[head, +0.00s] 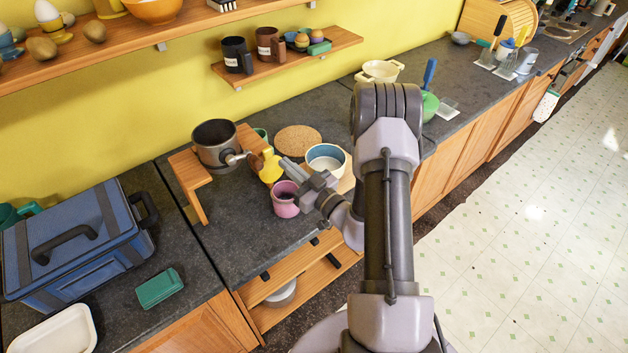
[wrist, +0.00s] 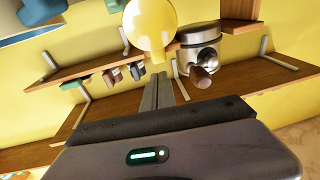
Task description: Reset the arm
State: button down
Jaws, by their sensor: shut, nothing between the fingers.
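My gripper (head: 286,166) is shut and empty. It hangs above the dark counter (head: 235,225), its fingertips pointing left toward a yellow vessel (head: 270,167) and a dark pot (head: 215,145) on a small wooden stand (head: 190,175). In the wrist view my closed fingers (wrist: 158,80) point at a rounded yellow thing (wrist: 150,25), with a metal pot (wrist: 198,50) and its wooden handle just right of it. I cannot tell whether the fingertips touch the yellow vessel.
A pink cup (head: 285,205) is just below my gripper, and a blue-and-white bowl (head: 326,163) is to its right. A cork mat (head: 298,140) lies behind. A blue toolbox (head: 85,240) and green box (head: 160,287) sit left. Wall shelves (head: 285,60) hang above. Open floor lies right.

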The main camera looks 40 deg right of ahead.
jog(key=s+d+r, duration=0.2)
jog(key=s, duration=0.8)
jog(key=s+a+r+n+g+y+b, duration=0.2)
jog(key=a+n+g+y, duration=0.2)
jog(key=a+n, duration=0.5)
jog(key=s+a+r+n+g+y+b, duration=0.1)
jog(key=s+a+n+g+y+b, duration=0.1)
jog(key=a+n+g+y, duration=0.65)
jog(key=s+a+r+n+g+b, duration=0.1)
jog(key=s+a+r+n+b, duration=0.15)
jog(key=a+n, duration=0.75)
jog(key=s+a+f+n+g+h+b, duration=0.1)
jog(key=s+f+n+g+h+b, duration=0.3)
jog(key=n, duration=0.7)
jog(key=s+f+n+g+h+b, duration=0.1)
jog(key=s+n+h, duration=0.2)
jog(key=s+n, duration=0.5)
jog(key=w+d+r+n+t+h+b, duration=0.1)
jog(key=d+n+t+h, duration=0.1)
jog(key=n, duration=0.8)
jog(key=w+d+n+t+h+b, duration=0.1)
jog(key=d+n+t+h+b, duration=0.1)
jog(key=n, duration=0.7)
jog(key=shift+d+r+n+t+h, duration=0.4)
jog(key=shift+d+t+h, duration=0.25)
jog(key=shift+d+h, duration=0.35)
